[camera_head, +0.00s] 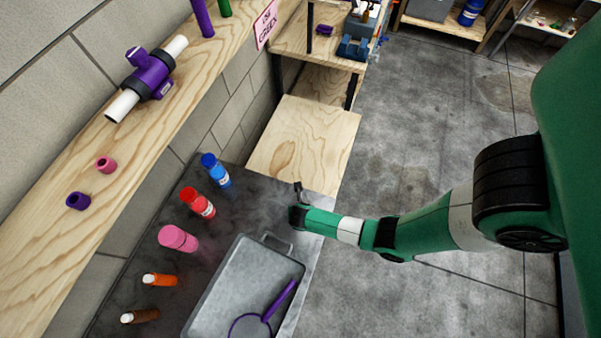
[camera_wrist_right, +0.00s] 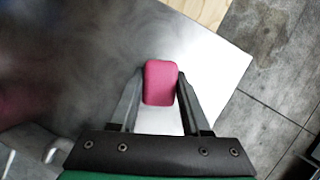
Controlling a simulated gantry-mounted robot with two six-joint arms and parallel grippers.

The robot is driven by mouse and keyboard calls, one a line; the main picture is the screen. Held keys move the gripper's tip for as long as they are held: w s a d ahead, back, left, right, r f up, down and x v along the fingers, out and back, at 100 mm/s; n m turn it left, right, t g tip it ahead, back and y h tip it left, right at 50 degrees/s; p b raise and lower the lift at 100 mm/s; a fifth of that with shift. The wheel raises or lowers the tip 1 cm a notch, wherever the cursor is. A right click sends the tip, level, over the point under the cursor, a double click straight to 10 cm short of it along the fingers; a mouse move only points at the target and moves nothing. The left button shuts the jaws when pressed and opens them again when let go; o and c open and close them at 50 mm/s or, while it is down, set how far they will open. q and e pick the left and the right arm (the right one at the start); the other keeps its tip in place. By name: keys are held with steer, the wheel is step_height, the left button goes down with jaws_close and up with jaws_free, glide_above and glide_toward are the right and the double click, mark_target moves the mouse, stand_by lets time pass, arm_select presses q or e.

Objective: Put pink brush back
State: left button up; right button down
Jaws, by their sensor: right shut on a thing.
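The right wrist view shows a pink block-shaped piece (camera_wrist_right: 160,82), likely the pink brush's end, between the two fingers of my right gripper (camera_wrist_right: 160,92). My right gripper is shut on it, above the dark metal table. In the head view, my right gripper (camera_head: 298,191) is over the table's far right corner, and I cannot make out the pink piece there. A pink cylinder (camera_head: 178,238) stands on the table in a row with other coloured ones. My left gripper is not in view.
Blue (camera_head: 215,170), red (camera_head: 198,202), orange (camera_head: 160,280) and brown (camera_head: 140,316) cylinders line the table's left side. A grey tray (camera_head: 222,291) holds a purple hoop-ended tool (camera_head: 265,312). A wooden shelf (camera_head: 45,255) along the wall carries purple and pink rings. A lower wooden surface (camera_head: 303,140) is clear.

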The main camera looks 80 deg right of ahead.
steer(key=shift+c, duration=1.8)
jaws_free()
steer(key=shift+f, duration=0.1)
steer(key=shift+r+p, duration=0.3)
steer(key=shift+r, duration=0.1)
steer(key=p+v, duration=0.4)
steer(key=v, duration=0.7)
steer(key=shift+a+r, duration=0.2)
steer(key=shift+r, duration=0.05)
